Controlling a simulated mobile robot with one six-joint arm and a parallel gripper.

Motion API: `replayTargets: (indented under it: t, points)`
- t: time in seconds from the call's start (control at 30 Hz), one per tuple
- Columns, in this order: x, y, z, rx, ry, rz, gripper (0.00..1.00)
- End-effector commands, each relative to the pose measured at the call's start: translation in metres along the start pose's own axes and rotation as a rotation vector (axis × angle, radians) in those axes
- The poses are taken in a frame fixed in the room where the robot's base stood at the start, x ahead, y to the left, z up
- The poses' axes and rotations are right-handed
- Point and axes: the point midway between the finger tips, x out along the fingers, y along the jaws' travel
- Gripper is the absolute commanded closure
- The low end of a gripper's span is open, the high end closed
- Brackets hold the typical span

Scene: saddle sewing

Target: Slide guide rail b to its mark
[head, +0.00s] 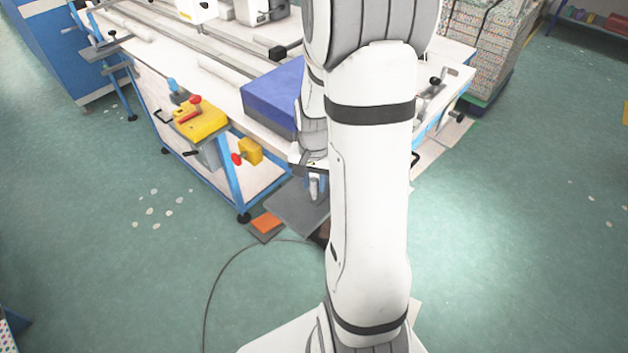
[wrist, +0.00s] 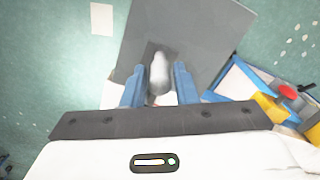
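My gripper (head: 314,187) points down beside the front corner of the machine table, above a grey plate. In the wrist view its two blue fingers (wrist: 160,82) are apart, on either side of a pale rounded peg-like piece (wrist: 159,70). A narrow gap seems to show on each side of the peg, so the fingers do not look closed on it. A long rail (head: 228,66) with a black end block (head: 278,52) lies on the table. I cannot tell which piece is guide rail b, and no mark for it is clear. My arm hides part of the table.
The grey plate (wrist: 200,40) lies below my gripper. A blue box (head: 272,98) sits on the white table (head: 222,100). A yellow unit with a red knob (head: 201,120) juts from the table's front left. A cable (head: 212,285) crosses the floor. Green floor is open at left and right.

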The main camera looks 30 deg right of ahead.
Motion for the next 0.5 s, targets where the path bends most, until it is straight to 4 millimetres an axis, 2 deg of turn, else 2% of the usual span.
replayTargets:
  t: [0.03,0.3,0.5]
  points:
    - [-0.0001,0.0001,-0.0001,0.0,0.0,0.0,0.78]
    - [-0.0003,0.0003,-0.0002,0.001,0.0,0.0,1.0]
    - [0.0009,-0.0001,0.0006,0.001,0.001,0.0,1.0]
